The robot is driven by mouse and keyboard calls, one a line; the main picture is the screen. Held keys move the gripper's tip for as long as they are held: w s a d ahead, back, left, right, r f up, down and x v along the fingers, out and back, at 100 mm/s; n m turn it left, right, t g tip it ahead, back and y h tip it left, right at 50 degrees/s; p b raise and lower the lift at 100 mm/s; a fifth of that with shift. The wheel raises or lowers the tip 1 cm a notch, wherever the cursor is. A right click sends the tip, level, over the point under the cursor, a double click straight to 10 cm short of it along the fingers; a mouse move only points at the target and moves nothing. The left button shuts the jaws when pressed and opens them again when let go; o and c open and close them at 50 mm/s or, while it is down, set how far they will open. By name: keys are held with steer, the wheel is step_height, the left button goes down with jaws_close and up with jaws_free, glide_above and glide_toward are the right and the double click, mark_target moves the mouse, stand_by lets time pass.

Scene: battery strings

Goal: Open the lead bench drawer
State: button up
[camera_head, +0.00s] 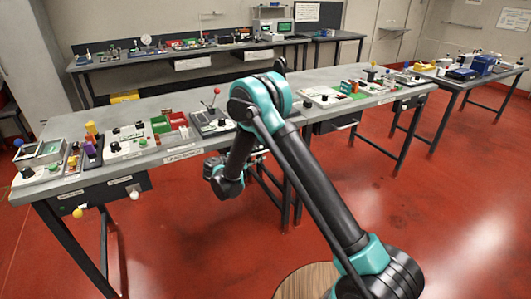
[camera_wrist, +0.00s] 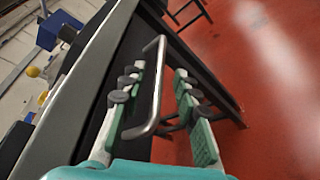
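In the wrist view, a pale metal bar handle (camera_wrist: 156,85) stands out from a dark drawer front (camera_wrist: 117,58) under the bench edge. My gripper (camera_wrist: 160,75) is open, with one padded finger on each side of the handle in this view. I see a gap between the handle and the right finger; I cannot tell whether the left finger touches it. In the head view, my arm hangs down in front of the long bench (camera_head: 265,128), and its fingers cannot be made out. A dark drawer with a bar handle (camera_head: 345,126) shows right of my arm there.
Another dark drawer front (camera_head: 90,195) with round knobs hangs under the bench's left end. Switch boxes and small parts crowd the bench top. A back bench (camera_head: 125,68) and a right table (camera_head: 450,79) stand apart. Bench legs rise beneath; the red floor (camera_head: 400,215) in front is open.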

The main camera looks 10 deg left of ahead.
mark_target(263, 152)
steer(key=shift+x, duration=2.4)
jaws_close()
